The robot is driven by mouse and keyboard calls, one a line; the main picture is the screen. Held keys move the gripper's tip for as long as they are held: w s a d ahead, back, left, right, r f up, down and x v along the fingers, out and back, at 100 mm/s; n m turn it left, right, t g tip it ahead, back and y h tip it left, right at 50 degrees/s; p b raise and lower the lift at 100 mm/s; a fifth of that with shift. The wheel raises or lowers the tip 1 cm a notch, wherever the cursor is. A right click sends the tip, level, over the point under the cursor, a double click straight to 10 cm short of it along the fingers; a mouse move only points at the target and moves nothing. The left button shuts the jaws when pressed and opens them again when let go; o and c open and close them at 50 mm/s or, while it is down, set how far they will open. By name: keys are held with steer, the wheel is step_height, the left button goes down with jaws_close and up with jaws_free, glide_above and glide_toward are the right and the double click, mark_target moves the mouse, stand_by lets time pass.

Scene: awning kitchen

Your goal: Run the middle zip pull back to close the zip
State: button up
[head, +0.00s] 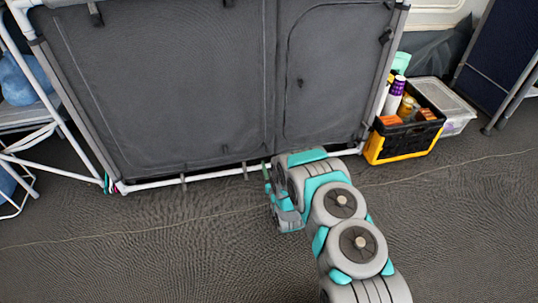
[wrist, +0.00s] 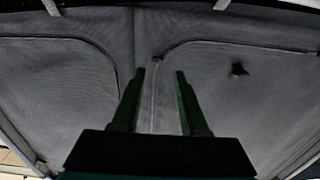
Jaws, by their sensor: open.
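A grey fabric cabinet (head: 170,80) on a white tube frame fills the back of the head view. Its middle zip (head: 269,75) runs as an upright line between the two front panels; it also shows in the wrist view (wrist: 152,105). A small dark spot, seemingly the middle zip pull (wrist: 157,59), sits near the top of that line. In the head view I cannot make out the pull. My gripper (wrist: 160,76) is open and empty, its fingers either side of the zip line in the picture. In the head view, my gripper (head: 267,178) is low, by the cabinet's bottom edge.
A dark tab (wrist: 238,70) sits on the right panel. A black and yellow crate (head: 405,138) with bottles and a clear lidded box (head: 445,100) stand right of the cabinet. A white-framed rack (head: 30,130) stands at left. The floor in front is clear.

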mark_target(267, 151)
steer(key=d+p, duration=0.1)
steer(key=p, duration=0.2)
steer(key=shift+r, duration=0.25)
steer(key=shift+x, duration=3.85)
steer(key=shift+a, duration=0.15)
jaws_close()
steer(key=shift+f, duration=0.1)
